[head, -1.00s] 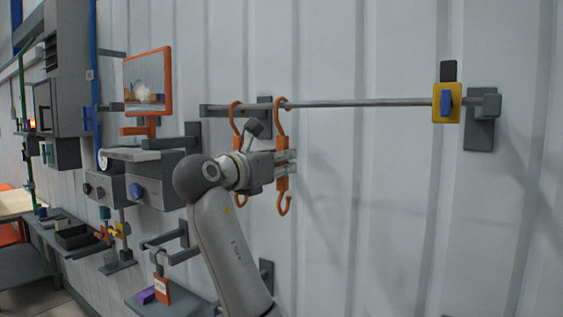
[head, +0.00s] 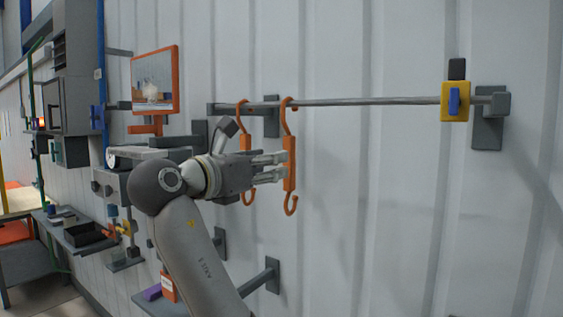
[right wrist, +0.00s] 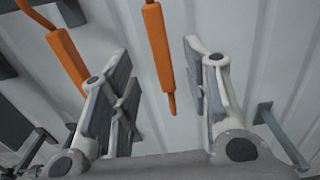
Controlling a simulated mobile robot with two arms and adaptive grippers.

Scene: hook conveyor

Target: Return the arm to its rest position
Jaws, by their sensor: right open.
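My right gripper (head: 283,164) is open near the wall, its fingertips just left of an orange S-shaped hook (head: 290,160) in the head view. That hook hangs upright from the metal rail (head: 370,101). A second orange hook (head: 245,143) hangs to its left, partly hidden behind my gripper. In the right wrist view the open fingers (right wrist: 160,95) stand wide apart, with an orange hook (right wrist: 158,50) showing between them and not clamped. Another orange hook (right wrist: 66,58) shows to the left of the fingers. My left gripper is out of view.
A yellow block with a blue knob (head: 454,101) sits near the rail's right end. An orange-framed screen (head: 176,80) and grey boxes stand left of the arm. A grey bracket (head: 262,278) juts from the wall below.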

